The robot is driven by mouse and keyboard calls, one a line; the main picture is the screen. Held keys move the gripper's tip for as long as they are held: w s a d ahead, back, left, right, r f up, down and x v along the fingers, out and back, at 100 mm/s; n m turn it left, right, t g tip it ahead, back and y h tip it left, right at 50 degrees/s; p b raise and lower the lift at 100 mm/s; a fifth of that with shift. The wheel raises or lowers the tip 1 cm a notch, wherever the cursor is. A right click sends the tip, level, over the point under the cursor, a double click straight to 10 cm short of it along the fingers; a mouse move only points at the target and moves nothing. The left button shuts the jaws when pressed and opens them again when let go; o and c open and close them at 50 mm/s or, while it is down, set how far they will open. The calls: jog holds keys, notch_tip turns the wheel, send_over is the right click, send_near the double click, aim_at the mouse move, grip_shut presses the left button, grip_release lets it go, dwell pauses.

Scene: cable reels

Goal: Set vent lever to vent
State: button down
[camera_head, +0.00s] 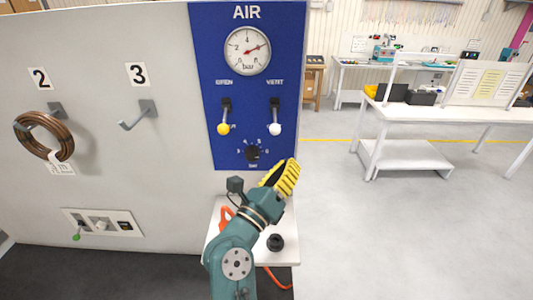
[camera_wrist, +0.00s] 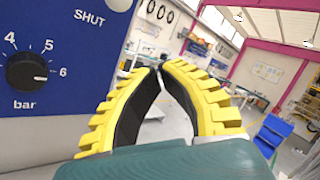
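The vent lever (camera_head: 275,129) is the right one of two levers on the blue AIR panel, under the word VENT. It has a white knob and points down, away from that word. The wrist view shows only the bottom of a white knob (camera_wrist: 120,4) at the top edge, above the word SHUT. My gripper (camera_head: 291,165) has yellow ribbed fingers with dark inner pads. It is below and right of the lever, apart from it. In the wrist view my gripper (camera_wrist: 161,69) has its fingertips together with nothing between them.
The left lever (camera_head: 223,128) has a yellow knob and also points down. A black dial (camera_head: 253,153) sits below the levers, and it shows in the wrist view (camera_wrist: 27,71). A gauge (camera_head: 247,51) is above. A small white table (camera_head: 289,235) stands below; open floor lies right.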

aim_at(275, 119)
jog(key=a, duration=0.1)
jog(key=a+f+y+b, duration=0.1)
jog(key=a, duration=0.1)
jog(key=shift+w+f+t, duration=0.15)
jog(key=shift+w+t, duration=0.05)
jog(key=shift+t, duration=0.2)
jog(key=x, duration=1)
jog(key=shift+s+a+r+p, duration=0.25)
jog(key=shift+s+a+p, duration=0.1)
jog(key=shift+a, duration=0.15)
jog(key=shift+s+a+r+p, duration=0.2)
jog(key=shift+a+r+p, duration=0.1)
jog(key=shift+a, duration=0.25)
jog(key=shift+s+a+r+p, duration=0.25)
jog(key=shift+s+a+p, duration=0.1)
jog(key=shift+a, duration=0.15)
